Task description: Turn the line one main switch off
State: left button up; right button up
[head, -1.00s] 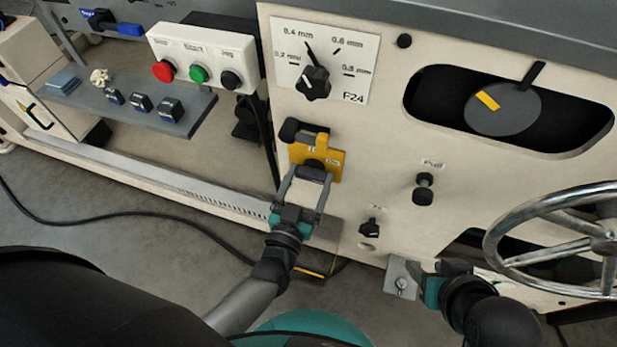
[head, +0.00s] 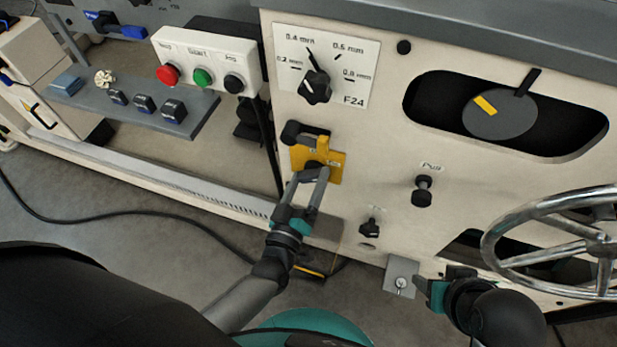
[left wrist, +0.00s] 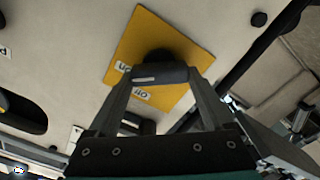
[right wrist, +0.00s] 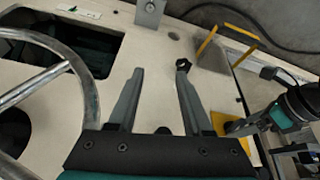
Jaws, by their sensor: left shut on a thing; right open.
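The main switch is a black rotary handle on a yellow plate (head: 332,172) low on the cream machine panel. In the left wrist view, the handle (left wrist: 160,74) has a white line, and white "On" and "Off" labels show on the plate (left wrist: 160,35). My left gripper (head: 308,174) is shut on the handle, one finger at each end of it. Its fingers partly hide the handle in the head view. My right gripper (right wrist: 160,72) is open and empty in front of the lower panel, left of the handwheel. I cannot tell the handle's exact setting.
A black hasp-like part (head: 303,133) sits just above the yellow plate. A thickness dial (head: 314,87) is higher up. A pull knob (head: 423,190), small selector (head: 370,227) and chrome handwheel (head: 560,235) lie right. A button box (head: 205,58) stands left.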

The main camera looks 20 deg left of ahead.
pick_arm(q)
jog(key=n, duration=0.4)
jog(key=shift+f+n, duration=0.2)
jog(key=shift+n, duration=0.2)
jog(key=shift+n+b, duration=0.3)
jog(key=shift+n, duration=0.9)
jog(key=shift+a+n, duration=0.1)
jog(key=shift+n, duration=0.3)
jog(key=shift+f+n+b, duration=0.1)
jog(key=shift+n+b, duration=0.2)
jog(key=shift+n, duration=1)
pick_arm(e)
jog(key=shift+w+a+r+t, duration=0.2)
jog(key=shift+w+a+t, duration=0.5)
jog(key=shift+w+y, duration=0.1)
jog(key=shift+y, duration=0.2)
pick_arm(q)
jog(key=o, duration=1.1)
jog(key=shift+o, duration=0.2)
